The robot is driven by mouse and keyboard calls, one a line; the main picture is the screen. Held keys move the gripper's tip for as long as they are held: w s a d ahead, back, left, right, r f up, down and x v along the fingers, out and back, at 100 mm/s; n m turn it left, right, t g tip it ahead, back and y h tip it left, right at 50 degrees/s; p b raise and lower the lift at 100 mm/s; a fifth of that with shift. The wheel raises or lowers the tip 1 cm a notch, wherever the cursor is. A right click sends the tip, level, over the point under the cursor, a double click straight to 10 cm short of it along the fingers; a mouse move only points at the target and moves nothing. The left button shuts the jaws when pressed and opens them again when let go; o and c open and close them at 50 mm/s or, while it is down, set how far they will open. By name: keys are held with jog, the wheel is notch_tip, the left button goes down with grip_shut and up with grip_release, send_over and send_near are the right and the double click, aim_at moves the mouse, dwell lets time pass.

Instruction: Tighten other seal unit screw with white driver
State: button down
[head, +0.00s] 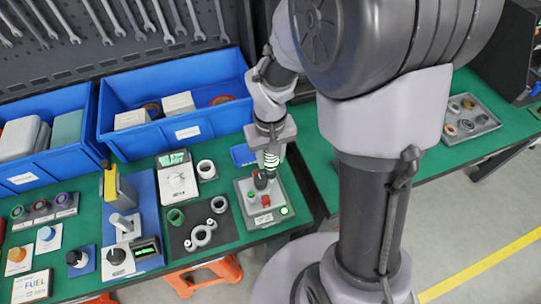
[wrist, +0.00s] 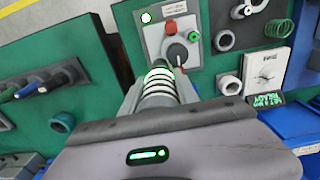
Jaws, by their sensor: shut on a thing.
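My gripper (head: 268,158) points down over a grey test panel (head: 243,192). In the wrist view its fingers (wrist: 158,88) are shut on a white driver (wrist: 158,98) with dark bands and a green end. The driver's far end is over the panel by a dark round knob (wrist: 178,53); I cannot tell if they touch. A red block (wrist: 176,29) sits beside the knob. The two-eared grey ring (head: 200,236), perhaps the seal unit, lies on a black mat left of the panel in the head view, with a small white round piece at each ear. No screw slot is visible.
Left of the panel are a white dial device (head: 177,178), a white ring (head: 206,169) and a green spring (head: 176,217). Blue bins (head: 182,132) line the back. A tray of round parts (head: 470,117) is on the right. Green table is bare between the right tray and my arm.

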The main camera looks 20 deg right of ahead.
dwell(0.4)
notch_tip(320, 180, up, 5)
jog(key=p, duration=0.4)
jog(key=shift+r, duration=0.1)
